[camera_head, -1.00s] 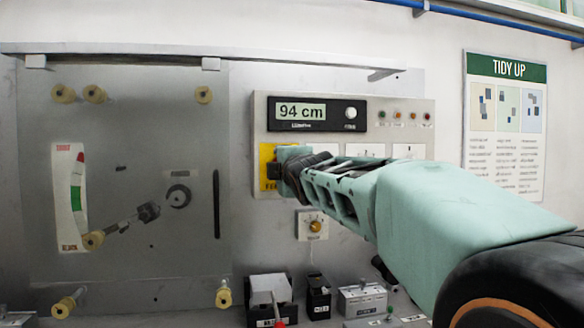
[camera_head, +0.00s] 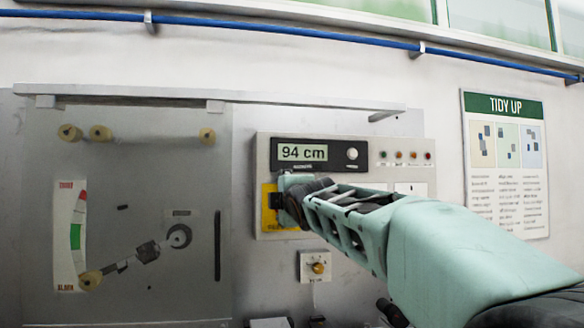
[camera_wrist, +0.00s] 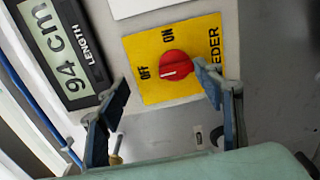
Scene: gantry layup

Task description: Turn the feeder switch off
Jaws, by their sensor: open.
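The feeder switch is a red rotary knob (camera_wrist: 175,66) on a yellow plate (camera_wrist: 150,92) marked OFF and ON, seen in the wrist view. A pale mark on the knob's face lies on its lower left, toward the OFF label. My gripper (camera_wrist: 163,76) is open, with one finger on either side of the knob; I cannot tell whether either touches it. In the head view my gripper (camera_head: 284,192) is in front of the yellow plate (camera_head: 268,215) and hides the knob.
The control panel (camera_head: 264,150) carries a display (camera_head: 303,152) reading 94 cm and several small lamps. A smaller knob box (camera_head: 316,267) is below. A grey board with rollers (camera_head: 207,136) stands left. A rail (camera_head: 300,103) runs above; a TIDY UP poster (camera_head: 505,165) hangs right.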

